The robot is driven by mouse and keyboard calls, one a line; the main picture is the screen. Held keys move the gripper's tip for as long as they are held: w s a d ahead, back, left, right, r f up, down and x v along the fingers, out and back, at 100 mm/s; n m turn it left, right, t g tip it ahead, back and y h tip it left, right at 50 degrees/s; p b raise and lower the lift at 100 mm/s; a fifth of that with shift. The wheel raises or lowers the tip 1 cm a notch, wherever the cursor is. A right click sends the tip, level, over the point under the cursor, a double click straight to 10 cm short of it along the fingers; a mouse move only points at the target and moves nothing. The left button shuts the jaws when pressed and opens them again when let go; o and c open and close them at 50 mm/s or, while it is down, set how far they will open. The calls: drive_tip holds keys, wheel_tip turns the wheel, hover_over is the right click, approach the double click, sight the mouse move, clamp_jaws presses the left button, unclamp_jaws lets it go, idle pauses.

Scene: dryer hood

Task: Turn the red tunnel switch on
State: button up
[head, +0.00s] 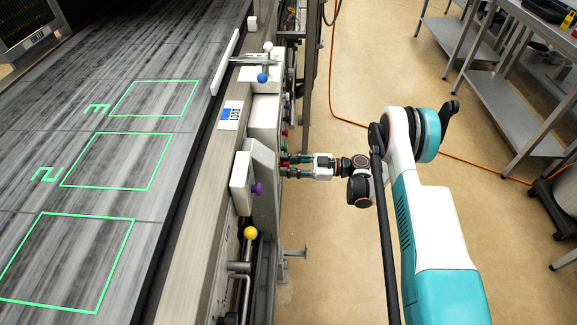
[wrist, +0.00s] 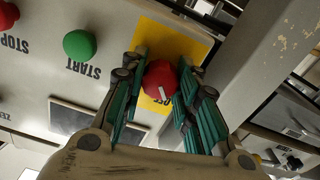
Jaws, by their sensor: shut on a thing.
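The red switch (wrist: 160,78) is a round red knob with a white mark, on a yellow plate (wrist: 165,42) fixed to a pale control panel (wrist: 40,75). In the wrist view my gripper (wrist: 162,66) has one green finger on each side of the knob, closed on it. In the head view my gripper (head: 284,166) reaches left to the side of the machine, and its fingertips are at the panel's face. The knob is hard to make out there. Part of the yellow plate's lettering is hidden by the fingers.
A green START button (wrist: 79,44) and a red STOP button (wrist: 8,15) sit left of the switch in the wrist view. A grey upright (wrist: 265,50) stands close on the right. In the head view, the conveyor (head: 110,190) lies left, and steel tables (head: 510,90) stand right.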

drive_tip(key=m, duration=0.8)
drive_tip(key=shift+m, duration=0.3)
drive_tip(key=m, duration=0.4)
drive_tip(key=shift+s, duration=0.1)
drive_tip(key=shift+m, duration=2.3)
drive_tip(key=o, duration=1.1)
drive_tip(key=shift+s+d, duration=0.15)
drive_tip(key=shift+d, duration=3.6)
